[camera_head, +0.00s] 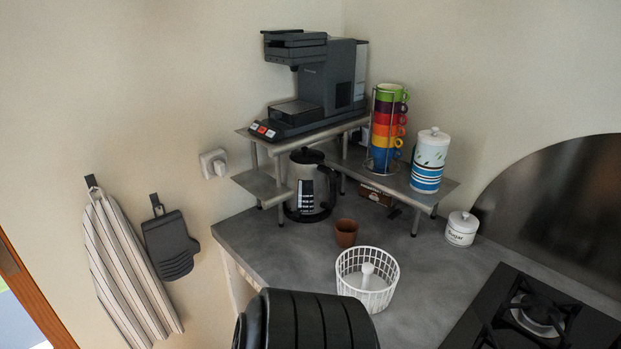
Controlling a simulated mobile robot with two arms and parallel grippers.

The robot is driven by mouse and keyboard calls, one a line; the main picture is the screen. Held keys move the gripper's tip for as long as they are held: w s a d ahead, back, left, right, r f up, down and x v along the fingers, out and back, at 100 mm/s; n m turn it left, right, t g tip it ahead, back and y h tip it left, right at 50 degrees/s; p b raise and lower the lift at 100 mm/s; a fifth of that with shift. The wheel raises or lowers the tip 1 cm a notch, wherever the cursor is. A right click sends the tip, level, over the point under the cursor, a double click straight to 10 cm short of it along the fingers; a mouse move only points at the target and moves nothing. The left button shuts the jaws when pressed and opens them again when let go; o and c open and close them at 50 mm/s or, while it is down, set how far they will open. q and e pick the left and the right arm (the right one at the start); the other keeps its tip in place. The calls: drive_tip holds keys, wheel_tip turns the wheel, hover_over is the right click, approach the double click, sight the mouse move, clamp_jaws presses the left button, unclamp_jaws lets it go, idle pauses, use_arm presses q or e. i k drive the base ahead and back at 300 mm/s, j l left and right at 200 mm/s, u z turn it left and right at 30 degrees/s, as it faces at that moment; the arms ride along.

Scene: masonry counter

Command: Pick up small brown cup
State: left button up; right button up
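The small brown cup (346,233) stands upright on the grey counter (290,248), near the back, in front of the metal shelf. It is just behind the white basket (367,279) and clear to view. Neither of my grippers is in view.
A black and silver kettle (311,186) stands under the metal shelf (405,183), left of the cup. On the shelf are a coffee machine, stacked colourful cups (387,130) and a striped canister (430,161). A white sugar jar (462,229) and a stove (530,315) are at the right.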

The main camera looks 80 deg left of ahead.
sight(347, 230)
drive_tip(key=u, duration=2.4)
